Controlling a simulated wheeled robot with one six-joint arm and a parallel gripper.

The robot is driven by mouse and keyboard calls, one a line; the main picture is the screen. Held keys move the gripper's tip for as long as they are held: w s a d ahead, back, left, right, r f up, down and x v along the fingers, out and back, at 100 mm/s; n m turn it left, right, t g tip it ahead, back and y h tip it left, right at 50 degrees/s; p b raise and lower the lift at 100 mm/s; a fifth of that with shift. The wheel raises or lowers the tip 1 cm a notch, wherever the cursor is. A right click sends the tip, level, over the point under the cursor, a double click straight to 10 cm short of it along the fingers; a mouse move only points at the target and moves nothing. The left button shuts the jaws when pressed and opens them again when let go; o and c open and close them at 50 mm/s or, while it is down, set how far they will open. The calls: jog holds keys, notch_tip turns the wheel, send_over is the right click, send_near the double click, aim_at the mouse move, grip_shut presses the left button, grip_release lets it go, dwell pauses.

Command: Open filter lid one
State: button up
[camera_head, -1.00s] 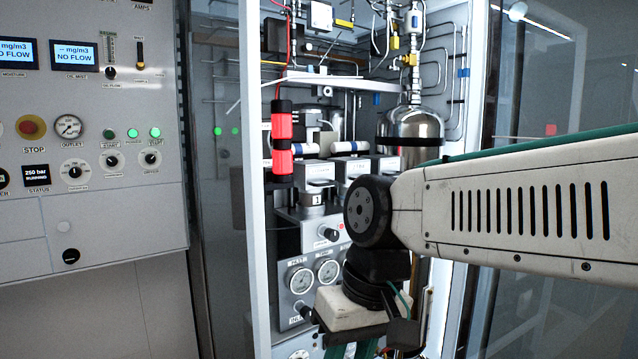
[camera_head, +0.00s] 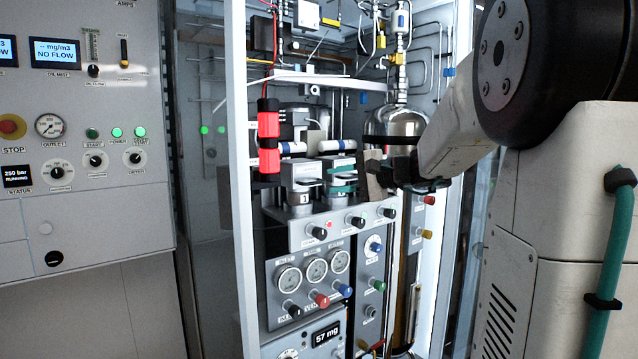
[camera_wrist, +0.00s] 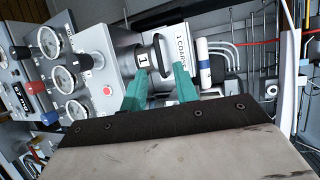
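Filter one, a grey cylinder with a "1" label (camera_head: 300,198), stands upright on the panel's shelf under a boxy grey lid (camera_head: 299,171). In the wrist view its "1" label (camera_wrist: 143,60) appears sideways, with a white "1 COARSE" plate (camera_wrist: 182,52) and a dark rounded handle (camera_wrist: 163,55) by the lid. My gripper (camera_head: 342,181) is to the right of filter one in the head view, in front of the neighbouring filter. Its two teal fingers (camera_wrist: 160,88) are spread apart, with the handle beyond the gap. Contact is not visible.
Below the filters are gauges (camera_head: 315,268) and coloured knobs (camera_head: 321,299). A red-and-black device (camera_head: 268,140) hangs at the white cabinet frame (camera_head: 240,200) on the left. A shiny metal vessel (camera_head: 394,124) stands behind my gripper, with pipes around it.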

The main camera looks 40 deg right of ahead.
aim_at(317, 182)
jog(key=shift+x, duration=2.2)
grip_shut()
